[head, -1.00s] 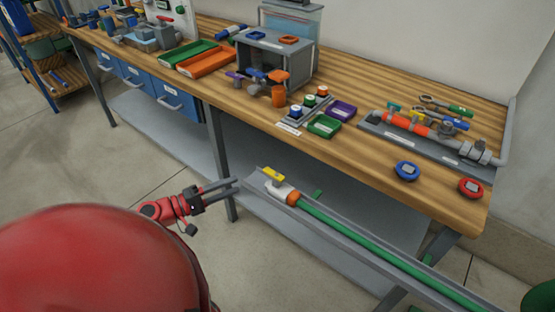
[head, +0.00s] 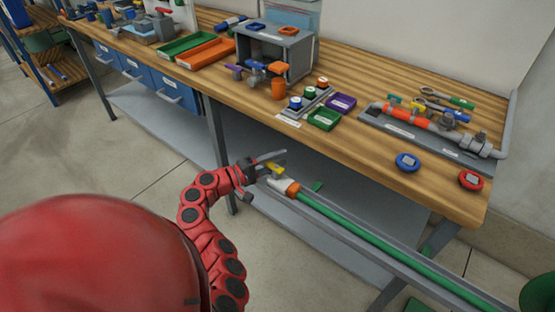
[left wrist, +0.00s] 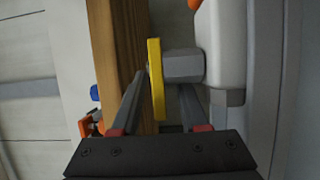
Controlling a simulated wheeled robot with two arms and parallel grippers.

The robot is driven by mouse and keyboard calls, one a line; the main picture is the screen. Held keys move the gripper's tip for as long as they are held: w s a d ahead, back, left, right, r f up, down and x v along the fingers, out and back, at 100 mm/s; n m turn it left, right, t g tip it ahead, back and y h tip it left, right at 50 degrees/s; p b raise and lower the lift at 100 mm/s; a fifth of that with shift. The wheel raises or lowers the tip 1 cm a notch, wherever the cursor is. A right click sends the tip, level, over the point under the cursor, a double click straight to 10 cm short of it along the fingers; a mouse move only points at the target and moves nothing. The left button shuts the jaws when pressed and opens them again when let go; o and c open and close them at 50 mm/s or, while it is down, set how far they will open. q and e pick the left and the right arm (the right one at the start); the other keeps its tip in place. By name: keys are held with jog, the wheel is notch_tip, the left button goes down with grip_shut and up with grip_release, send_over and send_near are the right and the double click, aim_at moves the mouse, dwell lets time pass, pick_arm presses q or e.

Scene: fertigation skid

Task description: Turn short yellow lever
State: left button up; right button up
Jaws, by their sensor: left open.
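In the left wrist view, the yellow lever (left wrist: 156,80) shows edge-on between the two fingers of the gripper (left wrist: 161,90). It is close to the left finger; whether they touch is unclear. A grey hexagonal stem (left wrist: 184,65) joins the lever to the white body. My right gripper is not in view.
The green pipe (head: 360,237) runs along a grey channel in front of the wooden workbench (head: 330,155). An orange collar (head: 293,189) follows the valve. The bench holds trays, a grey box (head: 275,52) and an orange pipe assembly (head: 405,122). Open floor lies to the left.

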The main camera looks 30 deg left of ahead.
pick_arm(q)
grip_shut()
